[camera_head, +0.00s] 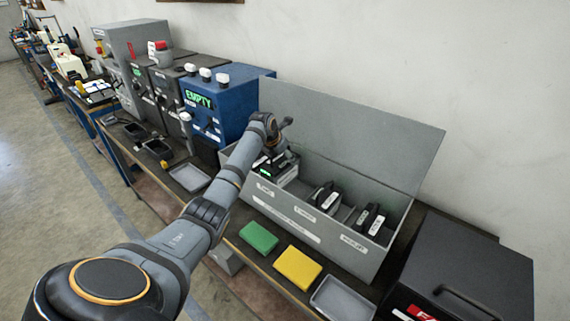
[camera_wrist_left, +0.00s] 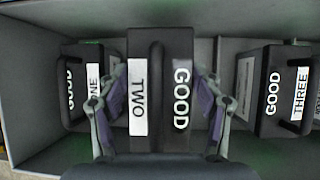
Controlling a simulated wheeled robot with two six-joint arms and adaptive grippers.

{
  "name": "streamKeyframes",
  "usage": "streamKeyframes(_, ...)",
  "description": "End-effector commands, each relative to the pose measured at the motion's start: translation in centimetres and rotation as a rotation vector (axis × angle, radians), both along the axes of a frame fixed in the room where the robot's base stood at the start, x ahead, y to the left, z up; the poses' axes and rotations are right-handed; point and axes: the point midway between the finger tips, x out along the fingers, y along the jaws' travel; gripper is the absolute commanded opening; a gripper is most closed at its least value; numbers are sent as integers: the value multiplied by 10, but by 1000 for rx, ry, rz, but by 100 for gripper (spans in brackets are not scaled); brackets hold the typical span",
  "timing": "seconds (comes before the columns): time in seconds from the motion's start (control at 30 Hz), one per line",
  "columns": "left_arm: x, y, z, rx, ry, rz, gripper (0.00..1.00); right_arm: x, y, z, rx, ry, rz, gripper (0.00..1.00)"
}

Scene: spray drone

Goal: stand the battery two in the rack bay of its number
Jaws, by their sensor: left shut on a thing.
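Battery two (camera_wrist_left: 160,60) is a black block with a handle and white labels reading TWO and GOOD. My left gripper (camera_wrist_left: 162,112) is shut on it, one finger on each side. In the head view my left gripper (camera_head: 272,150) is over the left end of the long grey rack (camera_head: 285,228), largely hiding what it holds. Battery one (camera_wrist_left: 80,88) shows left of battery two, and battery three (camera_wrist_left: 282,90) right of it past a divider. The underside of battery two is hidden, so I cannot tell whether it touches the rack floor. My right gripper is not in view.
The raised grey lid (camera_head: 350,125) stands behind the rack. A blue machine (camera_head: 215,100) reading EMPTY is at its left. Green (camera_head: 259,237) and yellow (camera_head: 297,268) pads and a grey tray (camera_head: 343,299) lie in front. A dark box (camera_head: 465,270) stands at right.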

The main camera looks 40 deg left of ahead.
Motion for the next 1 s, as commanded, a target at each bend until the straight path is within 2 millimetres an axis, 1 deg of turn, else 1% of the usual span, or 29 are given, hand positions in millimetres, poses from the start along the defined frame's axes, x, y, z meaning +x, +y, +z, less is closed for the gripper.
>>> streamKeyframes(0.03, 2, 0, -1, 2, -9, -1, 3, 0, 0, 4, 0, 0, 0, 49)
streamKeyframes(0.1, 2, 0, -9, 2, -11, -1, 3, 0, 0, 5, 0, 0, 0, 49)
streamKeyframes(0.2, 3, 0, -16, 3, -14, -2, 3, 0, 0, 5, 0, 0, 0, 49)
streamKeyframes(0.37, 3, 0, -20, 4, -12, -2, 3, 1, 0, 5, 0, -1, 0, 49)
streamKeyframes(0.6, 3, 0, -50, 3, -12, -1, 3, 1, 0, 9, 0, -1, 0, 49)
streamKeyframes(0.7, 3, 0, -55, 3, -13, -2, 3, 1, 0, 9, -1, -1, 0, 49)
streamKeyframes(0.87, 3, 0, -55, 4, -13, -1, 3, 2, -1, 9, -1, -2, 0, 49)
streamKeyframes(0.9, 0, 0, -61, 2, -2, -1, 68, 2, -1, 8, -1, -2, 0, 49)
streamKeyframes(1.0, 0, 0, -61, 2, -2, -1, 82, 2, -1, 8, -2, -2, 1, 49)
